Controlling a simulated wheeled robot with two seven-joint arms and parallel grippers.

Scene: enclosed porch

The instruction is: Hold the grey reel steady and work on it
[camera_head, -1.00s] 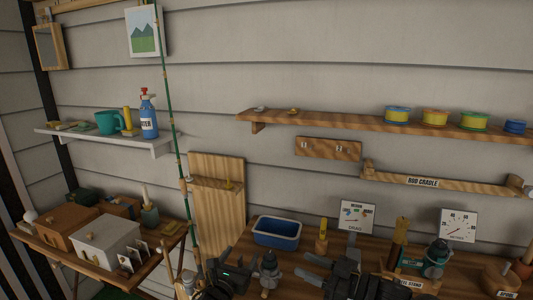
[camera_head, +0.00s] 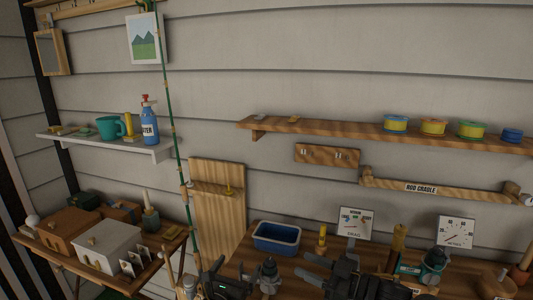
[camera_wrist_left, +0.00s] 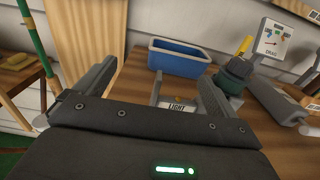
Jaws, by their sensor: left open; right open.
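A dark grey reel (camera_head: 268,273) stands on the wooden bench (camera_head: 243,262) at the bottom middle of the head view. My right gripper (camera_head: 318,270) is open, to the right of the reel, with no visible contact. A green reel (camera_head: 435,259) sits farther right. The grey reel's base is partly hidden.
A blue tub (camera_head: 277,246) stands behind the reel. A yellow-handled tool (camera_head: 322,236) and a drag gauge (camera_head: 355,222) stand behind my right gripper. A green rod (camera_head: 175,120) stands upright at left.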

